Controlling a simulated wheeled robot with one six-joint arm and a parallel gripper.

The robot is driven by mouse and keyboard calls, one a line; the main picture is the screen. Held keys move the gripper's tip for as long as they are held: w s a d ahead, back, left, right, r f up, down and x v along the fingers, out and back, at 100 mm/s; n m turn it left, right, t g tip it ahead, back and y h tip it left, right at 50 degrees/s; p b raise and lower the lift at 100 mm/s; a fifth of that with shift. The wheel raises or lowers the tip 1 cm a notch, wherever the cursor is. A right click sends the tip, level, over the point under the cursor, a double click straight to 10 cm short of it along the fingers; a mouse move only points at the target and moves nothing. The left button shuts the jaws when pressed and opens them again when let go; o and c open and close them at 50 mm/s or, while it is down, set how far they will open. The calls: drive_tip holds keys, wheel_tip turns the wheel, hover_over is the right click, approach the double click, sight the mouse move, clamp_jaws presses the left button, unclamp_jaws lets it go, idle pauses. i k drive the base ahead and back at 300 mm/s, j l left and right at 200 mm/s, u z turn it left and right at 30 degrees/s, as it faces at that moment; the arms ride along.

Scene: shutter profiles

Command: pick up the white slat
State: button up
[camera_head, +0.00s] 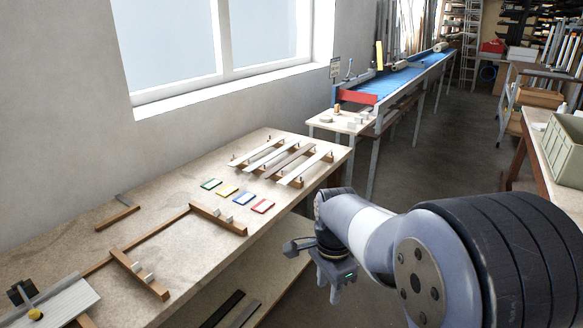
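Several long slats lie side by side on wooden rests at the far right of the workbench. One white slat (265,155) lies second from the left, beside a brown slat (290,160). The outer slats, a left one (249,151) and a right one (304,167), are also pale, so I cannot be sure which is meant as white. My gripper (329,287) hangs off the bench's right edge, in front of the slats and apart from them. Its fingers point down, look parted and hold nothing visible.
Green, yellow, blue and red cards (262,206) lie in front of the slats. A wooden jig (146,238) with stops fills the bench's left part, with a pale profile (55,304) at its near end. A window wall borders the bench. Floor (425,150) is clear beyond.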

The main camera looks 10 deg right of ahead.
sight(302, 168)
drive_tip(key=i+l+u, duration=0.85)
drive_tip(key=i+l, duration=0.25)
drive_tip(key=l, duration=0.15)
drive_tip(key=i+l, duration=0.25)
drive_tip(key=i+l+u, duration=0.1)
drive_tip(key=l, duration=0.4)
drive_tip(key=i+l, duration=0.55)
drive_tip(key=l, duration=0.25)
drive_tip(key=i+l, duration=0.25)
drive_tip(key=l+u, duration=0.05)
drive_tip(key=l, duration=0.05)
